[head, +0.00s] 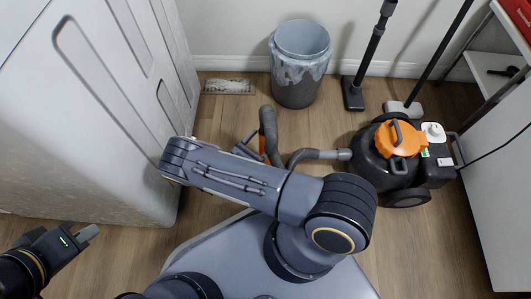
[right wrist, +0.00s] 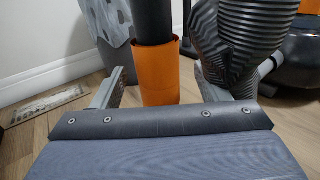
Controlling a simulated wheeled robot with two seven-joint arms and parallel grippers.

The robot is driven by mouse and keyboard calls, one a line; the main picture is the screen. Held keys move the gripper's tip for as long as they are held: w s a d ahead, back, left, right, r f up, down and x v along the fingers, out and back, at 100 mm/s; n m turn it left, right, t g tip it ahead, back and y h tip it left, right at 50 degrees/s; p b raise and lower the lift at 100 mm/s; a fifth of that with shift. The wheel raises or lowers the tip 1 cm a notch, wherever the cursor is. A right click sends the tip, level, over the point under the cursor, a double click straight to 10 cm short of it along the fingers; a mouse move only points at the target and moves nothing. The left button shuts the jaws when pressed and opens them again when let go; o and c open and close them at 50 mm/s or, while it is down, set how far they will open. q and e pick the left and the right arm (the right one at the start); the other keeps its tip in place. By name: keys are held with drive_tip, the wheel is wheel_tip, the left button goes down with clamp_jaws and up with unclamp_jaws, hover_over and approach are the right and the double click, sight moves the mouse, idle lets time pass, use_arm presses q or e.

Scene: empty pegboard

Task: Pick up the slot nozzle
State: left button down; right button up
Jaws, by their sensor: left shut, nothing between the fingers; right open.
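In the right wrist view, an upright black tube with an orange lower sleeve (right wrist: 160,78) shows between the fingers of my right gripper (right wrist: 161,90). I cannot tell for certain that this is the slot nozzle. My right gripper is open, with a gap on each side of the sleeve. In the head view, my right gripper (head: 249,149) is partly hidden behind my arm, beside a bit of orange (head: 262,145). My left gripper (head: 88,233) is shut and empty at the lower left, far from it.
A ribbed grey hose (head: 269,130) stands close to the right gripper; it is also at the right in the wrist view (right wrist: 238,42). A black and orange vacuum cleaner (head: 398,150) stands right. A bin (head: 300,65) is behind. A white cabinet (head: 100,110) fills the left.

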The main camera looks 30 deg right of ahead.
drive_tip(key=b+x, duration=0.1)
drive_tip(key=x, duration=0.3)
drive_tip(key=shift+a+f+b, duration=0.1)
drive_tip(key=shift+f+b, duration=0.05)
drive_tip(key=shift+b, duration=0.2)
drive_tip(key=shift+w+d, duration=0.25)
drive_tip(key=shift+d, duration=0.1)
drive_tip(key=c, duration=1.1)
